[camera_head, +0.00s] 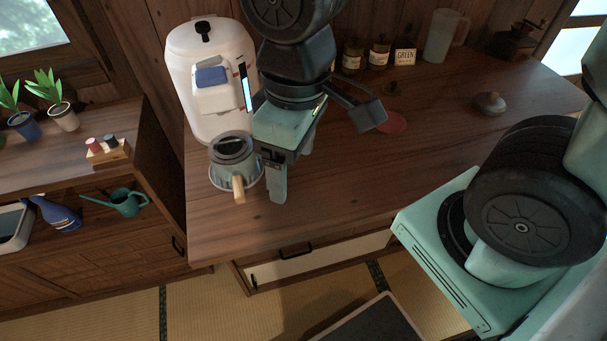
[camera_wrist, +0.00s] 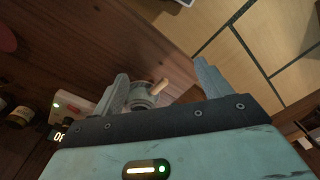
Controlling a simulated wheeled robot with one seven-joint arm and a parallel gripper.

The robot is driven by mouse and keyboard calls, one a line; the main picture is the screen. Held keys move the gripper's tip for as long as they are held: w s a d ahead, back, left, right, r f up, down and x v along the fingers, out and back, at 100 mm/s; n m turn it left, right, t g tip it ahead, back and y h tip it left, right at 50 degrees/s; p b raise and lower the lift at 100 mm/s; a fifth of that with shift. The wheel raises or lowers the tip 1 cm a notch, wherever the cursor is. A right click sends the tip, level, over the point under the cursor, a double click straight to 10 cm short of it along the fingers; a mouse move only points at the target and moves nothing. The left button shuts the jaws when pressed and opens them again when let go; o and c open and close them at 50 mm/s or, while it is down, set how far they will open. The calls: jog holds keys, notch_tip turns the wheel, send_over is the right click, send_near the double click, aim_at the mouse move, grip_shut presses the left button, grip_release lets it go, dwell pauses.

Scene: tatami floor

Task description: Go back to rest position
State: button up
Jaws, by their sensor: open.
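My gripper (camera_head: 290,172) is open above the wooden counter, just right of a grey pot with a wooden handle (camera_head: 240,190). In the wrist view, the two fingers of my gripper (camera_wrist: 162,78) stand wide apart. The pot (camera_wrist: 141,96) shows beyond them, between the fingers in the picture. Nothing is held between the fingers. The pot stands upright in front of a white dispenser (camera_head: 181,60). Part of the dispenser is hidden behind my arm.
The counter (camera_head: 330,190) is clear in the middle.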

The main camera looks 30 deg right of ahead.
jog(key=s, duration=0.3)
jog(key=shift+s+a, duration=0.2)
jog(key=shift+s, duration=0.1)
jog(key=shift+r, duration=0.1)
jog(key=shift+r, duration=0.1)
dwell(1.0)
